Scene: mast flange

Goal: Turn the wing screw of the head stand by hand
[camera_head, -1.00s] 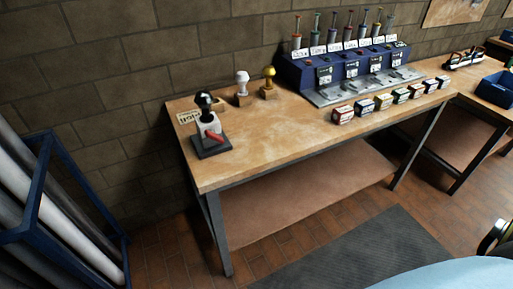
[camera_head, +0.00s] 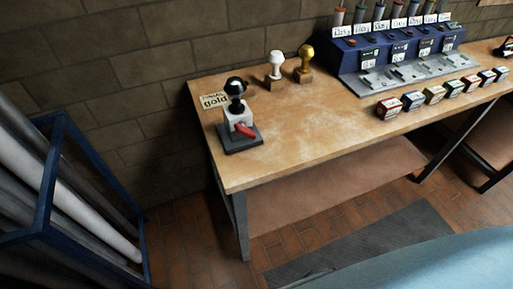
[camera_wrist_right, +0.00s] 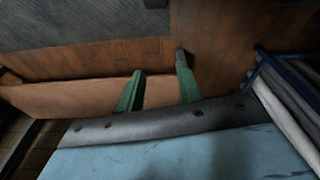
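The head stand (camera_head: 240,137) is on the wooden table near its left end. It has a dark square base, a white block and a black round head (camera_head: 236,87) on top. The red wing screw (camera_head: 245,130) sticks out low on the block's front. My right gripper (camera_wrist_right: 159,63) shows in the right wrist view with two green fingers apart and nothing between them. It is over the floor and a brown lower shelf, away from the head stand. My left gripper is not in view.
The wooden table (camera_head: 300,125) also holds a white stamp (camera_head: 276,67), a gold stamp (camera_head: 305,62), a lettered sign (camera_head: 214,101), a blue dispenser rack (camera_head: 400,60) and several small boxes (camera_head: 387,107). A blue rack of rolls (camera_head: 60,190) stands left. A dark mat (camera_head: 365,240) lies in front.

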